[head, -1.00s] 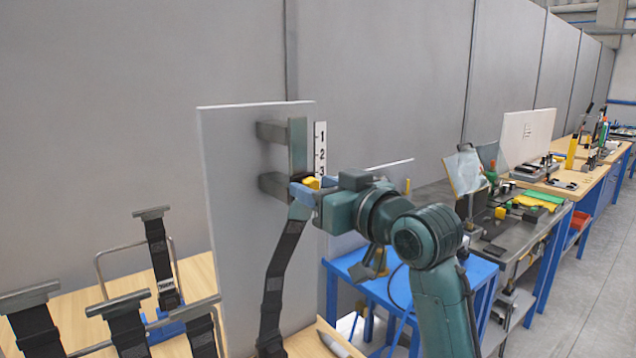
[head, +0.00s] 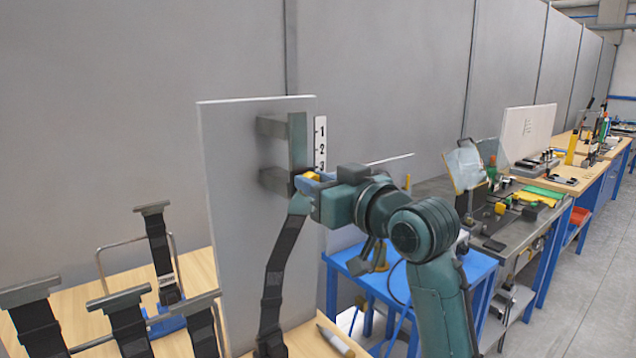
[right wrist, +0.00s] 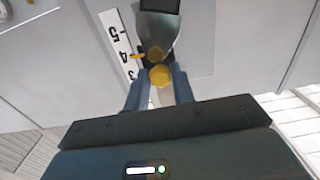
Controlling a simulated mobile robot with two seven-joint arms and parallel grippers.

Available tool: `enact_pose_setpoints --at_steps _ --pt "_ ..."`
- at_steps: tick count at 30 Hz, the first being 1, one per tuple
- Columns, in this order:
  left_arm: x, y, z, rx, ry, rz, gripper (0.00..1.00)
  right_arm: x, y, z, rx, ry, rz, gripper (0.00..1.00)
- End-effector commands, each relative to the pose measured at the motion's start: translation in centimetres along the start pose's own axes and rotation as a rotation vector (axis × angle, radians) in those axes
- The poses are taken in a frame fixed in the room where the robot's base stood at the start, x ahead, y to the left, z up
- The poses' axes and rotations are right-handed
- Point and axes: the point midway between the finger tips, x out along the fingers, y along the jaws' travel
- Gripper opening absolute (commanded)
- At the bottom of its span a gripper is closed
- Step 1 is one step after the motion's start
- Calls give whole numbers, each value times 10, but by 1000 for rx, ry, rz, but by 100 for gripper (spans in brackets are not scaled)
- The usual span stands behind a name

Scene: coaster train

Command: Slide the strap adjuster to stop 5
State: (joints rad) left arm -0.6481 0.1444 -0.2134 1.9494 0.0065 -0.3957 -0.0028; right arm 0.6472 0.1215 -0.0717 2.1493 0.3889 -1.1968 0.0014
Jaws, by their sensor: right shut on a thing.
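The strap adjuster, with a yellow knob (right wrist: 160,76) and a small yellow pointer (right wrist: 139,57), sits on an upright rail (head: 298,140). In the right wrist view the pointer lies beside the 4 on the white number scale (right wrist: 116,45); 3 and 5 also show there. In the head view the scale (head: 320,135) shows 1 to 3, and its lower part is hidden by my arm. My right gripper (head: 308,180) is shut on the knob, with a finger on each side. A black strap (head: 277,270) hangs below the adjuster. My left gripper is out of view.
A grey upright panel (head: 232,200) carries the rail. Several black straps with metal bars stand at the lower left, one of them (head: 158,250) at the back. A blue table (head: 345,262) stands behind my right arm. A marker-like tool (head: 335,340) lies at the front.

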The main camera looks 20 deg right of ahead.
Motion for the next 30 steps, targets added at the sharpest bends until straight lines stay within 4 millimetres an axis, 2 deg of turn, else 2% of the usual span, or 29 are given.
enact_pose_setpoints --at_steps 5,12,19,20,27,30 --pt "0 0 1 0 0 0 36 0 0 2 0 0 0 0" --pt "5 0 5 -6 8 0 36 0 0 30 -2 -4 -1 0" --pt "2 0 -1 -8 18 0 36 0 0 29 0 -2 -1 0" --pt "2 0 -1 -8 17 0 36 0 0 28 0 -2 0 25" --pt "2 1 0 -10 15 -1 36 0 0 28 0 0 0 45" --pt "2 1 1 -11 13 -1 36 0 0 28 0 0 0 46"
